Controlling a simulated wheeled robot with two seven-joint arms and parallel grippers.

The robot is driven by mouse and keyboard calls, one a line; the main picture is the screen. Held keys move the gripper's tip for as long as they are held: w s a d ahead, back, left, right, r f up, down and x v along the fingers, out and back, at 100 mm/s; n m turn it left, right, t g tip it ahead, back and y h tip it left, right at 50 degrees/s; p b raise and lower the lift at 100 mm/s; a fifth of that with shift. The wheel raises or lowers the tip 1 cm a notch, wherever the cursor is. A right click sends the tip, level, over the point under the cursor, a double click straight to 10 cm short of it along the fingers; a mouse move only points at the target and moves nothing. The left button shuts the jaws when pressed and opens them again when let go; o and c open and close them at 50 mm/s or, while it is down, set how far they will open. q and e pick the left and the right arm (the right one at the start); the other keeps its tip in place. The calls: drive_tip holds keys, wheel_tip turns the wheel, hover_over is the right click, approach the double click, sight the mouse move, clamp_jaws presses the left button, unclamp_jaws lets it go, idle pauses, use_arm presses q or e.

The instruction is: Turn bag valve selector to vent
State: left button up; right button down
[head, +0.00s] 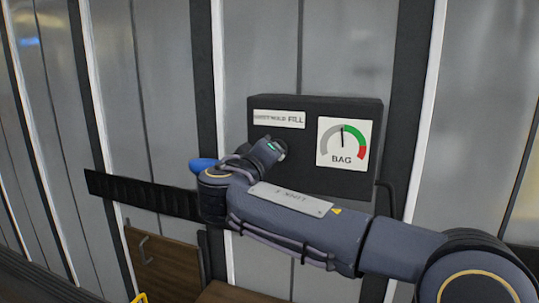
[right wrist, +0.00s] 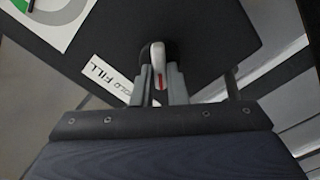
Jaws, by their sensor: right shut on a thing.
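The bag valve box (head: 320,185) is a dark panel on the wall, with a white label (head: 280,119) whose last word reads FILL and a BAG gauge (head: 344,143). My right gripper (head: 272,148) is at the lower left of the box's face, below the label; my arm hides the selector there. In the right wrist view the selector (right wrist: 157,52) is a pale handle with a red line on a dark round hub. My right gripper (right wrist: 159,84) is shut on it, one finger on each side. I cannot tell which position it points to. My left gripper is not in view.
The gauge needle stands almost upright, near where grey meets green. A dark bent pipe (head: 386,200) runs beside the box's right side. A dark horizontal rail (head: 140,194) and a brown wooden door with a handle (head: 163,262) are at the lower left. Grey panels surround the box.

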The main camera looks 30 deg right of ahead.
idle(0.4)
drive_tip(key=c, duration=1.4)
unclamp_jaws()
drive_tip(key=shift+c, duration=0.2)
drive_tip(key=b+v, duration=0.1)
drive_tip(key=v, duration=0.7)
drive_tip(key=shift+b, duration=0.3)
drive_tip(key=shift+d+f, duration=0.1)
